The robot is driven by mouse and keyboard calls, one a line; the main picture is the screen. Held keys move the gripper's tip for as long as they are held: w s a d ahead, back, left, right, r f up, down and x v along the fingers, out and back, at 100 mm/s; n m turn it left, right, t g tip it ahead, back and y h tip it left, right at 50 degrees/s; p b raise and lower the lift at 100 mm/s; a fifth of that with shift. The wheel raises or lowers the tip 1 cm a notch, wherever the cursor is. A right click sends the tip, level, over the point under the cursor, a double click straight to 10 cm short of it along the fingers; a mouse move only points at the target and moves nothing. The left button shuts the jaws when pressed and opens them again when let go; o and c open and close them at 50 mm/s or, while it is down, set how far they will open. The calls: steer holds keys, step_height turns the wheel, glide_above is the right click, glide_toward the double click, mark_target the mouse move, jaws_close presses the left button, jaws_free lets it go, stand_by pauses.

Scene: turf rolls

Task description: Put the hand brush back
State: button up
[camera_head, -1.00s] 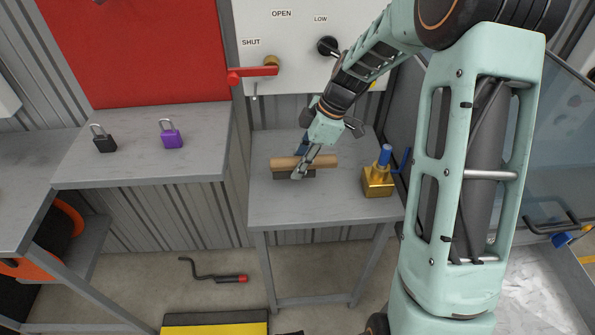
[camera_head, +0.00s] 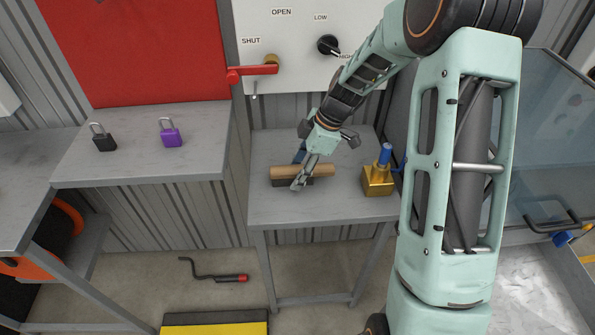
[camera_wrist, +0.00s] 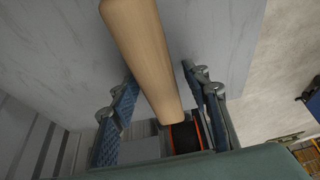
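The hand brush (camera_head: 322,171) has a round tan wooden handle above a dark block. It lies crosswise on the small grey table (camera_head: 270,212) below the white panel. My gripper (camera_head: 301,184) is low over the brush, with its fingers straddling it. In the wrist view the wooden handle (camera_wrist: 145,50) runs between my two fingers (camera_wrist: 158,85). A gap shows between the handle and the right finger, and the left finger is close to the handle. The dark underside is mostly hidden.
A brass block with a blue top (camera_head: 378,180) stands right of the brush. A black padlock (camera_head: 104,142) and a purple padlock (camera_head: 171,137) are on the left bench. A red lever (camera_head: 253,71) juts from the panel. A crank-like tool (camera_head: 215,276) lies on the floor.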

steer(key=shift+r, duration=0.1)
steer(key=v, duration=1.2)
steer(key=shift+s+d, duration=0.1)
